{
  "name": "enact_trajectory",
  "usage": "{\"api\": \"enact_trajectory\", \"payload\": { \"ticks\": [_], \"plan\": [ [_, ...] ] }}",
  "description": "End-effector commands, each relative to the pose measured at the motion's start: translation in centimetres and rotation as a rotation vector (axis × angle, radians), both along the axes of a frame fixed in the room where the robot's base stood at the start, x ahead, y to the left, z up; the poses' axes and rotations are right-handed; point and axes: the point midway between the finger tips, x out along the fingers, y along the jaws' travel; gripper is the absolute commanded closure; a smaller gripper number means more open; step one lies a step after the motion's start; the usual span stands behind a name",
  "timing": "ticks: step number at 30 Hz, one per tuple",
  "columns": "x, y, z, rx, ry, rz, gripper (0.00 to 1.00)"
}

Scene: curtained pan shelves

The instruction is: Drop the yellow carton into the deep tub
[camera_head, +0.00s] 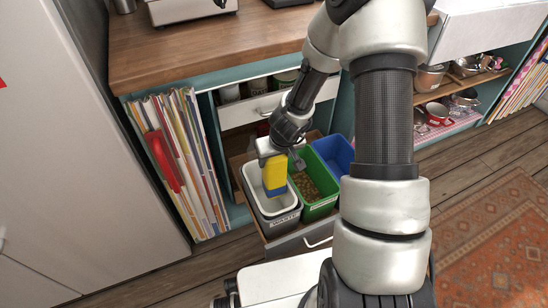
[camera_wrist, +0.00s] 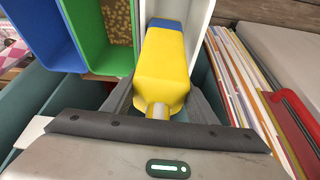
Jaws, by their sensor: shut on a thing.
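The yellow carton (camera_head: 274,172) has a blue band at its lower end and hangs upright in my gripper (camera_head: 279,160). In the head view its lower end overlaps the grey bin (camera_head: 290,198) with a white liner, labelled "WASTE", which looks like the deep tub. In the wrist view the carton (camera_wrist: 163,68) lies between my two fingers, which are shut on it. Its far, blue end is over the white-walled opening (camera_wrist: 203,22) of that bin. I cannot tell exactly how deep its lower end reaches.
A green bin (camera_head: 322,205) with brown bits inside and a blue bin (camera_head: 336,150) stand to the right of the white-lined one in a pulled-out drawer. The wooden counter (camera_head: 200,50) is above.

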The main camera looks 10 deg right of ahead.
Motion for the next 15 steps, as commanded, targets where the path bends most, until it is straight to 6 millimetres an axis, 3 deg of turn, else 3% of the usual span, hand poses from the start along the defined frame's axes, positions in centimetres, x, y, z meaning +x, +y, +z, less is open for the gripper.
{"api": "enact_trajectory", "payload": {
  "ticks": [9, 10, 13, 15],
  "plan": [
    [0.02, -0.04, -0.49, -0.001, 0.000, 0.000, 0.80],
    [0.02, -0.03, -0.49, -0.001, 0.000, 0.000, 0.46],
    [0.02, -0.03, -0.49, 0.000, 0.000, 0.000, 0.29],
    [0.01, -0.02, -0.49, 0.000, 0.000, 0.000, 0.26]
  ]
}}
